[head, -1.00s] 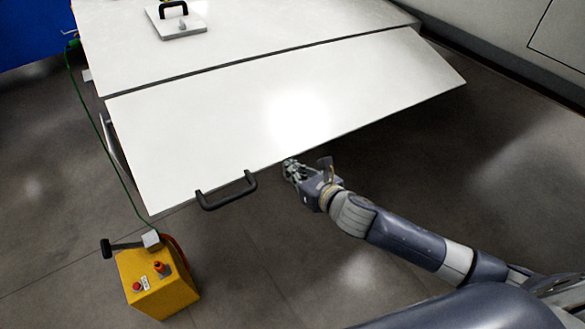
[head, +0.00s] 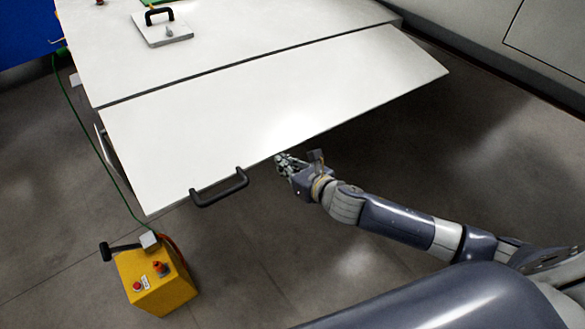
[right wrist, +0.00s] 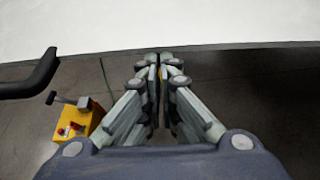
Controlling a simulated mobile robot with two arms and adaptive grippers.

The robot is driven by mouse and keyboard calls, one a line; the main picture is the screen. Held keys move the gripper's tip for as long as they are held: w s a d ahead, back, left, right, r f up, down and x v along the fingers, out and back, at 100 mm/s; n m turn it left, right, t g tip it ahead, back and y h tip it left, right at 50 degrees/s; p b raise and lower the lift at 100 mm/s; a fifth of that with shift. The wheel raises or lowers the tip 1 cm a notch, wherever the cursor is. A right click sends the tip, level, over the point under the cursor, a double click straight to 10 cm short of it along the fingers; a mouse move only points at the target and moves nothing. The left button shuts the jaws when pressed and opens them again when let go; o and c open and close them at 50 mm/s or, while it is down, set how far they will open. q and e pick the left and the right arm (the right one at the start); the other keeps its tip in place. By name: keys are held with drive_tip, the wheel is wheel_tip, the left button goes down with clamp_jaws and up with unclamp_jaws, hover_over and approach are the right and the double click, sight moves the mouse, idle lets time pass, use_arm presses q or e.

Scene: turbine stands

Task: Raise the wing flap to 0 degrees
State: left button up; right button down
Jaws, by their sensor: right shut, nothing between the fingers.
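The white wing flap (head: 270,110) slopes down toward me from the fixed wing panel (head: 250,40), with a dark seam between them. A black handle (head: 219,189) sits on the flap's near edge, left of centre. My right gripper (head: 281,160) is at the flap's near edge, to the right of the handle. In the right wrist view its fingers (right wrist: 160,65) are closed together and empty, with the flap (right wrist: 160,25) just beyond them. Whether they touch the flap I cannot tell. The handle (right wrist: 30,78) shows at the left there. My left gripper is not in view.
A yellow control box (head: 155,280) with a red button and a lever stands on the floor below the flap's left corner. A green cable (head: 90,140) runs from it up to the wing. A small plate with a black handle (head: 161,28) lies on the wing. Floor at the right is clear.

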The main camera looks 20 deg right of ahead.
drive_tip(key=v, duration=1.2)
drive_tip(key=w+d+f+m+g+h, duration=0.1)
drive_tip(key=d+f+m+h, duration=0.1)
drive_tip(key=d+f+m, duration=0.45)
drive_tip(key=w+d+f+m+g+h, duration=0.15)
drive_tip(key=f+m, duration=0.25)
drive_tip(key=f, duration=0.6)
drive_tip(key=s+d+f+m+g+h, duration=0.1)
drive_tip(key=s+d+f+m, duration=0.1)
drive_tip(key=s+f+m, duration=0.4)
drive_tip(key=s+d+f+m+g+h, duration=0.1)
drive_tip(key=d+f+m, duration=0.2)
drive_tip(key=f, duration=0.6)
drive_tip(key=s+a+f+m+g, duration=0.1)
drive_tip(key=s+f+m+g, duration=0.3)
drive_tip(key=s+f+m, duration=0.75)
drive_tip(key=s+a+f+m+g, duration=0.1)
drive_tip(key=s+a+f+m, duration=0.1)
drive_tip(key=s, duration=0.9)
drive_tip(key=s+a+f+m+g, duration=0.2)
drive_tip(key=s+a+f, duration=0.3)
drive_tip(key=s, duration=0.5)
drive_tip(key=shift+s+f+m+y, duration=0.35)
drive_tip(key=shift+f+m+y, duration=0.1)
drive_tip(key=shift+f+m, duration=0.3)
